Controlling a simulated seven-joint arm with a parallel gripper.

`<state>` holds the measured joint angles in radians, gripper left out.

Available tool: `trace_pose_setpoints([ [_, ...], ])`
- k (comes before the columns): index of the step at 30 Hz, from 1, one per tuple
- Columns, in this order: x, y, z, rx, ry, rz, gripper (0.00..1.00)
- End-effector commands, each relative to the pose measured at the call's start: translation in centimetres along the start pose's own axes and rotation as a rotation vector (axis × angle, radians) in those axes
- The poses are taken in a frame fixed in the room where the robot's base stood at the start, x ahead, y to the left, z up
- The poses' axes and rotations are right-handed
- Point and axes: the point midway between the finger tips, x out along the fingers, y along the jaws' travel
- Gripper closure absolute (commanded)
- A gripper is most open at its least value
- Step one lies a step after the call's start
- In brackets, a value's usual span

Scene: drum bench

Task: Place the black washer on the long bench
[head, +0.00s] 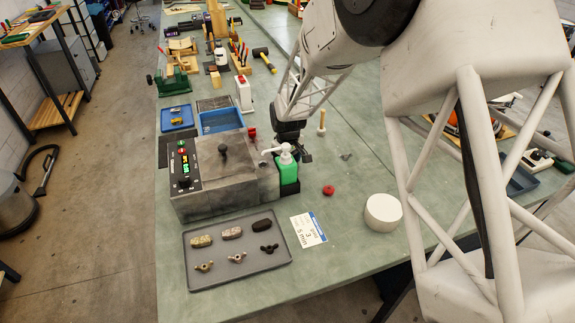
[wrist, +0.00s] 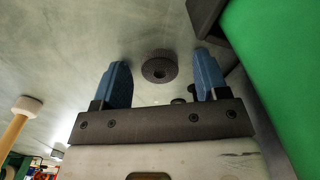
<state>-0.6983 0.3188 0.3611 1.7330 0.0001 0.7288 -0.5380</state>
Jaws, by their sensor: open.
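The black washer (wrist: 160,70), a dark ring with a ridged edge and a hole, shows in the wrist view on or just above the bench surface. It sits between and slightly beyond the two blue fingertips of my gripper (wrist: 162,76). The fingers are apart and neither visibly touches it. In the head view my gripper (head: 305,156) is low over the bench, just right of the green bottle; I cannot make out the washer there. The long green bench (head: 355,240) runs away from the camera.
The green pump bottle (head: 286,170) stands close beside my gripper, by a grey machine box (head: 222,170). A wooden-handled tool (head: 322,122) stands upright behind. A red piece (head: 328,190), white cylinder (head: 383,212) and grey tray (head: 238,281) are nearer. Bench between is clear.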

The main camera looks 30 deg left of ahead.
Motion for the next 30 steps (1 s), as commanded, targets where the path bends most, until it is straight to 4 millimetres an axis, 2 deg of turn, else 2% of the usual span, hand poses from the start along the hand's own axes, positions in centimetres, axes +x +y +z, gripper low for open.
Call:
trace_pose_setpoints([
  [13,-0.03,-0.01,0.0,0.0,0.0,0.0,0.33],
  [24,-0.03,-0.01,0.0,0.0,0.0,0.0,0.86],
  [28,-0.03,-0.01,0.0,0.0,0.0,0.0,0.87],
  [30,-0.03,-0.01,0.0,0.0,0.0,0.0,0.91],
])
